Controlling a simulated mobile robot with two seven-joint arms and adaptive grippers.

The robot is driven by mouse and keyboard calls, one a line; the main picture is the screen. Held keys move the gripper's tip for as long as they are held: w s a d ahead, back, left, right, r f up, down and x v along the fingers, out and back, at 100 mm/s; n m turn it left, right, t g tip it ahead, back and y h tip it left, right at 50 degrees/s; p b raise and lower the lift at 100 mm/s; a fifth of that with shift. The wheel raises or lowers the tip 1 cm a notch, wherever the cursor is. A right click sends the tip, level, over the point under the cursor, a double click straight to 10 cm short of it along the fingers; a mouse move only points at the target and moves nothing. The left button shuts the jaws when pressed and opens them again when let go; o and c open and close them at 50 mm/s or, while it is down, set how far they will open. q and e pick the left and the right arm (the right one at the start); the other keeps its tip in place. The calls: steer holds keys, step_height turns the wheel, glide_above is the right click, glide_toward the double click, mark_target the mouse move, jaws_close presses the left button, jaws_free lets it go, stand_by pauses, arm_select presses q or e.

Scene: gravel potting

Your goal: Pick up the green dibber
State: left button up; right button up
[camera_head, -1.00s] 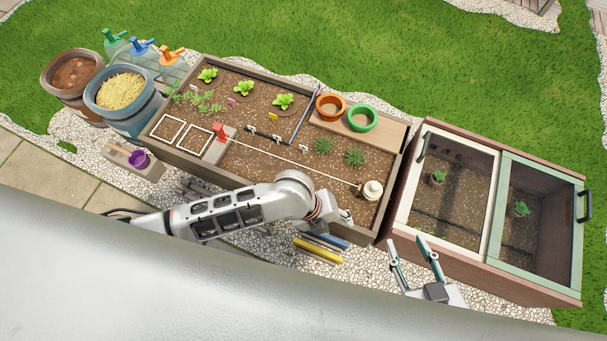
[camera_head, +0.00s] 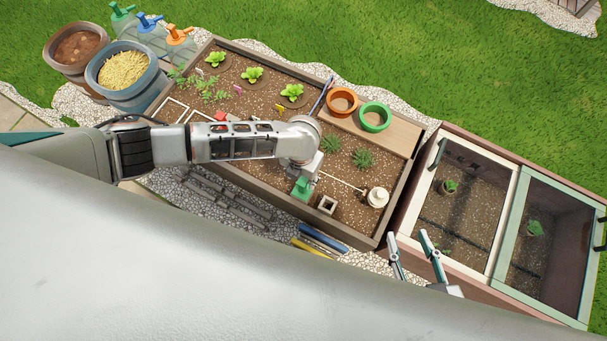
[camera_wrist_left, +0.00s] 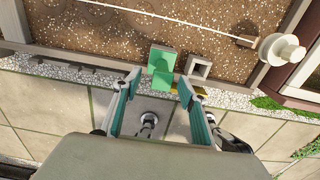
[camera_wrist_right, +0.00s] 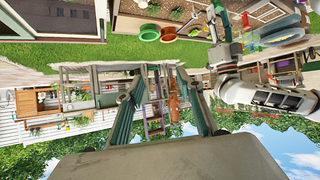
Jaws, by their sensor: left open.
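The green dibber, seen as a green block-like top (camera_head: 302,188), is at the front edge of the planting bed, under my left wrist. In the left wrist view the green dibber (camera_wrist_left: 162,62) lies just ahead of and between the fingertips. My left gripper (camera_wrist_left: 159,82) is open, its two teal fingers spread on either side; I see no contact. In the head view its fingers are mostly hidden by the wrist. My right gripper (camera_head: 413,256) is open and empty, in front of the cold frame.
A pale hollow square piece (camera_head: 327,205) stands close right of the dibber. A cream spool (camera_head: 377,197) with a string sits further right. Blue and yellow tools (camera_head: 322,240) lie on the gravel in front. Orange (camera_head: 342,101) and green (camera_head: 375,116) pots stand behind.

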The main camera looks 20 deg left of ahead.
mark_target(302, 181)
arm_select(q)
steer(key=f, duration=0.2)
steer(key=s+f+b, duration=0.1)
steer(key=shift+d+f, duration=0.2)
steer(key=shift+f, duration=0.15)
steer(key=shift+w+f, duration=0.1)
steer(key=shift+w, duration=0.25)
steer(key=c, duration=1.1)
steer(key=shift+c, duration=0.2)
arm_select(e)
steer(key=shift+w+a+r, duration=0.6)
steer(key=shift+a+r, duration=0.15)
steer(key=shift+a, duration=0.05)
